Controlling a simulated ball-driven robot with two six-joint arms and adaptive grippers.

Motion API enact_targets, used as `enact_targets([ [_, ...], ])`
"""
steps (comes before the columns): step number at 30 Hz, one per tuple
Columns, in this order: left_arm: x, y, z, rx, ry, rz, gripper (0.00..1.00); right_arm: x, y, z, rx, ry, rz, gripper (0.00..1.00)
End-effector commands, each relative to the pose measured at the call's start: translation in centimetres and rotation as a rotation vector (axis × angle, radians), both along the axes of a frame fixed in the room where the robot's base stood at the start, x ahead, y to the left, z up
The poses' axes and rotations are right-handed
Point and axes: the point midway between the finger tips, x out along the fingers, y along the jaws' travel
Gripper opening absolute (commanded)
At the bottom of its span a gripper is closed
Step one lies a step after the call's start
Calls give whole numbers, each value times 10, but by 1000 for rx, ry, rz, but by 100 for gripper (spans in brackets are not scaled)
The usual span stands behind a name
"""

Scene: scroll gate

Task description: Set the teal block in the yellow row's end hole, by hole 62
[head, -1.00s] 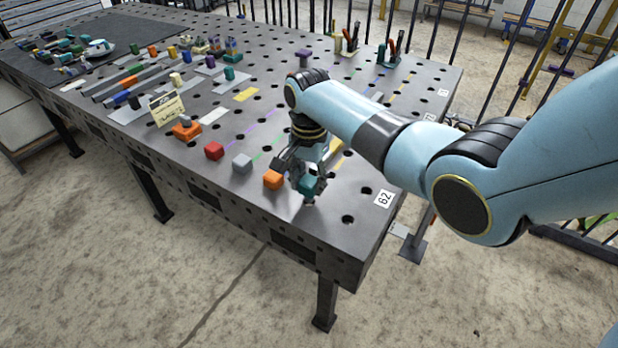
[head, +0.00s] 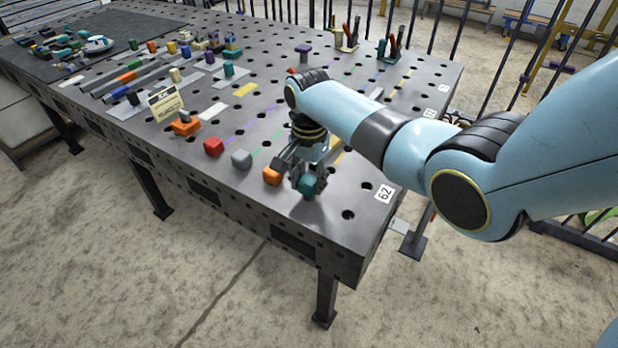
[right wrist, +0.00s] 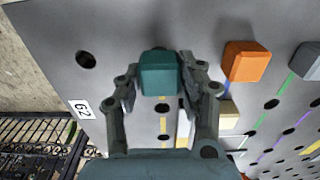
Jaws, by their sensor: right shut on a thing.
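My right gripper (head: 306,183) is shut on the teal block (head: 307,187) at the near right part of the table. In the right wrist view the teal block (right wrist: 160,75) sits upright between the two fingertips (right wrist: 160,82). It lines up with the yellow row's dashes (right wrist: 163,124). A dark hole (right wrist: 162,107) shows just below it on that line. The table directly under the block is hidden, so I cannot tell whether it is in a hole. The 62 label (head: 384,193) is to the right and also shows in the wrist view (right wrist: 80,108). My left gripper is out of view.
An orange block (head: 272,175) stands close to the left of the gripper, with grey (head: 241,159) and red (head: 214,147) blocks further left. Open holes (head: 348,214) lie to the right on bare steel table (head: 330,240). The table's front edge is near.

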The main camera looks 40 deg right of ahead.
Motion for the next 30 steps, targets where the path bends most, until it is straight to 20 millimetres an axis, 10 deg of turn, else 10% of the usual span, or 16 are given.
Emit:
enact_targets([
  [29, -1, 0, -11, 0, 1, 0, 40, 0, 0, -20, 0, -1, 0, 0],
  [30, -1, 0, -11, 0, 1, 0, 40, 0, 0, -19, 0, -1, 0, 43],
])
